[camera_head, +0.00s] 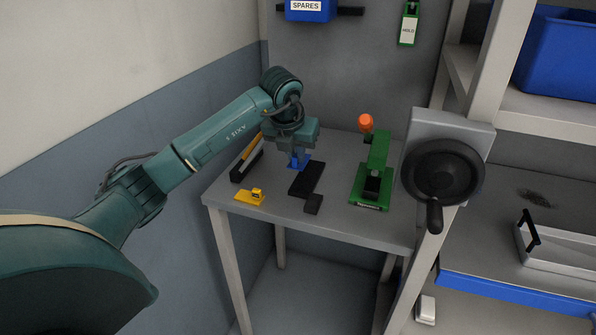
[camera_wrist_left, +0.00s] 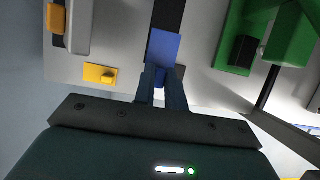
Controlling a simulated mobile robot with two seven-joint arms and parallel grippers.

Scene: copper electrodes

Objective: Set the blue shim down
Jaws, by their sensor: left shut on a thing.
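The blue shim (camera_head: 303,164) is a small flat plate with an upright tab. My left gripper (camera_head: 297,156) points down over the table and is shut on the tab. In the left wrist view the shim (camera_wrist_left: 164,46) lies just beyond the fingertips (camera_wrist_left: 161,80) and overlaps a black bar (camera_wrist_left: 169,12). In the head view the bar (camera_head: 307,179) lies on the grey table (camera_head: 330,222), right at the shim's near edge. I cannot tell whether the shim touches the bar or hovers above it. My right gripper is in neither view.
A yellow block with a knob (camera_head: 250,196) is at the table's front left. A black and yellow tool (camera_head: 247,160) lies behind it. A green press (camera_head: 374,170) with an orange knob stands to the right. A black handwheel (camera_head: 442,172) is beyond it. The front table strip is clear.

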